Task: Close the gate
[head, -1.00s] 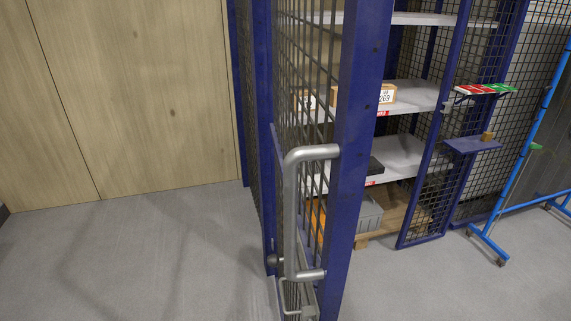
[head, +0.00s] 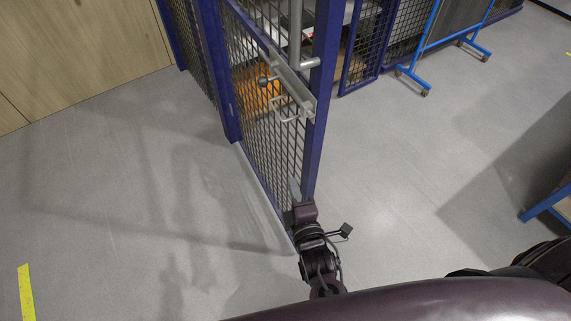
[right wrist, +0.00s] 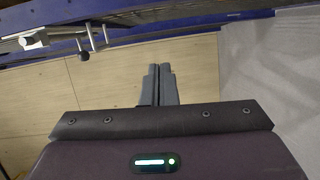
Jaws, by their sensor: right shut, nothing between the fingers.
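The gate (head: 319,120) is a blue-framed mesh panel standing open, its free edge towards me. It carries a silver pull handle (head: 296,35) and a metal latch plate (head: 292,86) with a dark round knob and a wire loop. My right gripper (head: 295,188) is shut and empty, low by the free edge of the gate and below the latch. I cannot tell whether it touches the gate. In the right wrist view its fingers (right wrist: 159,72) are together, with the gate's blue frame (right wrist: 190,22) and latch hardware (right wrist: 60,38) beyond. My left gripper is out of view.
Wooden panels (head: 85,50) stand at the back left. Behind the gate are shelving and an orange thing (head: 255,90). A blue wheeled frame (head: 430,50) stands at the upper right, and a blue-legged table (head: 550,202) at the right edge.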

